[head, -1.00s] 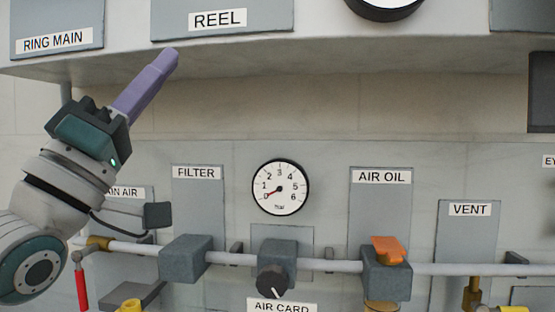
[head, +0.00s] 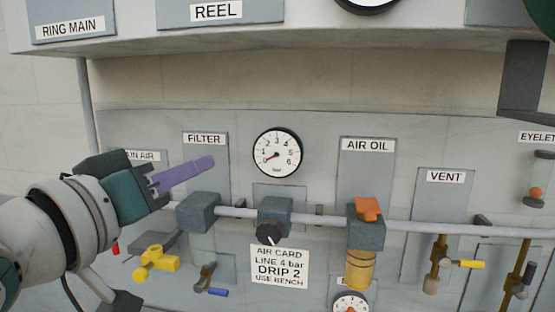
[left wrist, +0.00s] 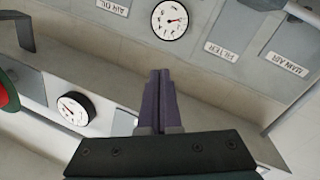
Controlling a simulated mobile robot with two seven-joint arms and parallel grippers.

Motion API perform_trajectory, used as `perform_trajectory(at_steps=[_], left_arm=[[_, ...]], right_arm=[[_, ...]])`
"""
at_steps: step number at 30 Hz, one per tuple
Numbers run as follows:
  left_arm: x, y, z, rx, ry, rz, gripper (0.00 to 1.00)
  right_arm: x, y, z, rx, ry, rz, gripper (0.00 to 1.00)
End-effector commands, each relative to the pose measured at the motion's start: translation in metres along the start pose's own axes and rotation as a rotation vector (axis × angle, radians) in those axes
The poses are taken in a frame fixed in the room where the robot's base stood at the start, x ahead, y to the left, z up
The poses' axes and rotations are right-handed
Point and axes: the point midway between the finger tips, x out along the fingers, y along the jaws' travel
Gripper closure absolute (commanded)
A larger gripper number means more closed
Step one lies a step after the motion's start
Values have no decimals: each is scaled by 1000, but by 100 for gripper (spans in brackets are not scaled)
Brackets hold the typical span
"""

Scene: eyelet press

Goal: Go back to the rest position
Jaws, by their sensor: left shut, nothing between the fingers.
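My left gripper (head: 208,162) shows in the head view at the left, with its purple fingers pointing right and slightly up. It is shut with nothing between the fingers. It is in front of the panel, below the FILTER label (head: 205,139) and left of the round gauge (head: 277,153). In the left wrist view the closed purple fingers (left wrist: 159,75) stand at the centre, apart from the wall. My right gripper is in neither view.
A pale pipe (head: 410,227) runs across the panel with a grey filter block (head: 198,212), a black regulator knob (head: 268,233), an oil unit with an orange top (head: 367,208) and yellow-handled valves (head: 155,262). A grey ledge (head: 300,50) overhangs above.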

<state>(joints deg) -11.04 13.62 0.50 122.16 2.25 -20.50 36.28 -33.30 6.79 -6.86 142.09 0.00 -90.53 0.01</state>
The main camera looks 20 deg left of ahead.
Motion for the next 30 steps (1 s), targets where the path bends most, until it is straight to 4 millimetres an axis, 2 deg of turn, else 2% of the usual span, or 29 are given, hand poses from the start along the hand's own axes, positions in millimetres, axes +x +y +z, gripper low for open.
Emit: perform_trajectory(at_steps=[13, 17, 20, 23, 24, 27, 30], left_arm=[[-1, 0, 1, 3, -9, -4, 100], [-14, -1, 17, 57, -137, -66, 100], [-43, -2, 45, 151, -354, -144, 100], [-91, -2, 75, 261, -624, -204, 100], [-112, -2, 84, 301, -730, -217, 100], [-164, 2, 99, 385, -966, -226, 100], [-205, 6, 106, 440, -1139, -215, 100]], right_arm=[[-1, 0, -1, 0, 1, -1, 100], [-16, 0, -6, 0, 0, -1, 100], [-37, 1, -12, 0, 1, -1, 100], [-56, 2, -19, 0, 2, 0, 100], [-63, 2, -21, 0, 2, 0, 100], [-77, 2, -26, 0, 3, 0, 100], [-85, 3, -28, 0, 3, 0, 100]])
